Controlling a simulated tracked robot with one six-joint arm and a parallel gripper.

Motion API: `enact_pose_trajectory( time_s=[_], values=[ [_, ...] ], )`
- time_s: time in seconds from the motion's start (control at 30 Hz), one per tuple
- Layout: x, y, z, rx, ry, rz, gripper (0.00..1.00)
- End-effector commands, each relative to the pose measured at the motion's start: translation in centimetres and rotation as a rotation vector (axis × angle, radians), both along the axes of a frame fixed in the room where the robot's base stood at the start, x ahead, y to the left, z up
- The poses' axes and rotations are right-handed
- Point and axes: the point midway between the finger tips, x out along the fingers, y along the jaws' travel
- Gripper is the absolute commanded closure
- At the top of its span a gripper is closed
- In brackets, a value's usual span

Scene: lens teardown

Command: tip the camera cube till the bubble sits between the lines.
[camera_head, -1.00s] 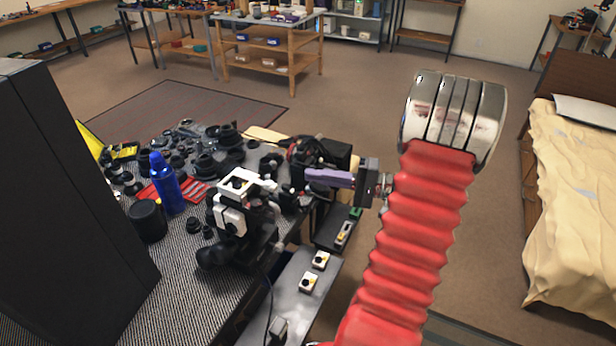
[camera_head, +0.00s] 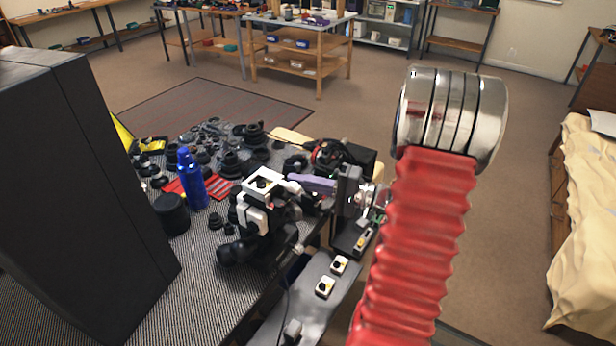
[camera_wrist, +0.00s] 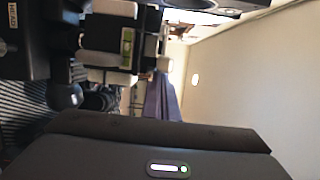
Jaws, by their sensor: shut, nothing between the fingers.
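The camera cube (camera_head: 264,181) is a white-framed block on a black mount at the table's right edge in the head view. In the wrist view its white and black parts (camera_wrist: 108,32) fill the upper left. A small green bubble vial (camera_wrist: 127,48) shows on it; I cannot make out where the bubble sits against the lines. My gripper (camera_head: 291,179), with purple fingers, is shut and empty. Its tips are close to the cube's right side in the head view; I cannot tell whether they touch. The fingers also show in the wrist view (camera_wrist: 161,98), just below the cube.
A blue bottle (camera_head: 192,180), a black cylinder (camera_head: 172,214) and many lens parts crowd the table. A tall dark cabinet (camera_head: 75,190) blocks the left. A lower grey shelf (camera_head: 305,305) with small yellow-white boxes stands below the cube. Open floor lies at right.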

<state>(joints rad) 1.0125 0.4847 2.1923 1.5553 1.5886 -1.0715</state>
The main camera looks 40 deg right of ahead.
Motion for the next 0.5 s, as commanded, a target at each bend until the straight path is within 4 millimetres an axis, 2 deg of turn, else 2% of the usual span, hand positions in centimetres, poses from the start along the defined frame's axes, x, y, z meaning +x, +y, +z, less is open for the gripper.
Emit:
enact_pose_trajectory(
  time_s=[0.37,0.5],
  values=[
    [-0.1,0.24,0.01,-0.002,0.0,0.0,1.0],
    [-0.37,1.01,0.13,-0.019,-0.006,0.001,1.0]
  ],
)
